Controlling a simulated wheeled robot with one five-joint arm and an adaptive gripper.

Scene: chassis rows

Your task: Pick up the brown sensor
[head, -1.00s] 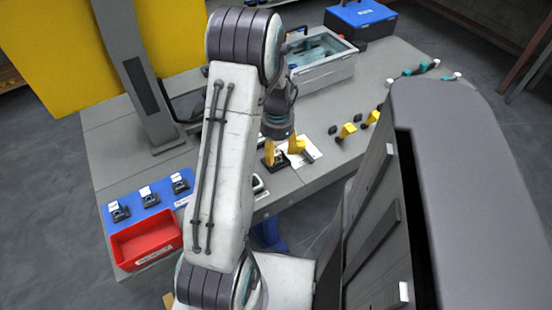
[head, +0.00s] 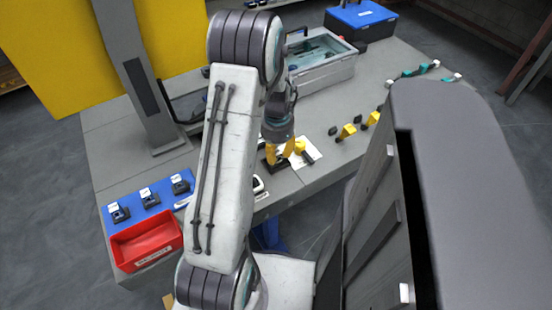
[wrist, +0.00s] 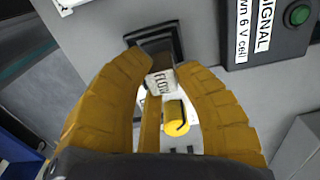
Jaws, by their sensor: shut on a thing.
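My gripper (wrist: 165,66) has its yellow fingers closed on a small part with a white label reading FLOW (wrist: 161,83). A square black holder (wrist: 157,38) is right at the fingertips. In the head view, my gripper (head: 284,153) points down at the front edge of the grey table, over a dark holder (head: 275,165). The fingers hide most of the held part there.
A white card (head: 309,155) and yellow parts (head: 347,131) are to the right. A black box with a green button (wrist: 298,15) is near the gripper. A red bin (head: 147,242), a blue mat (head: 150,196) and a clear-lidded case (head: 322,62) are on the table.

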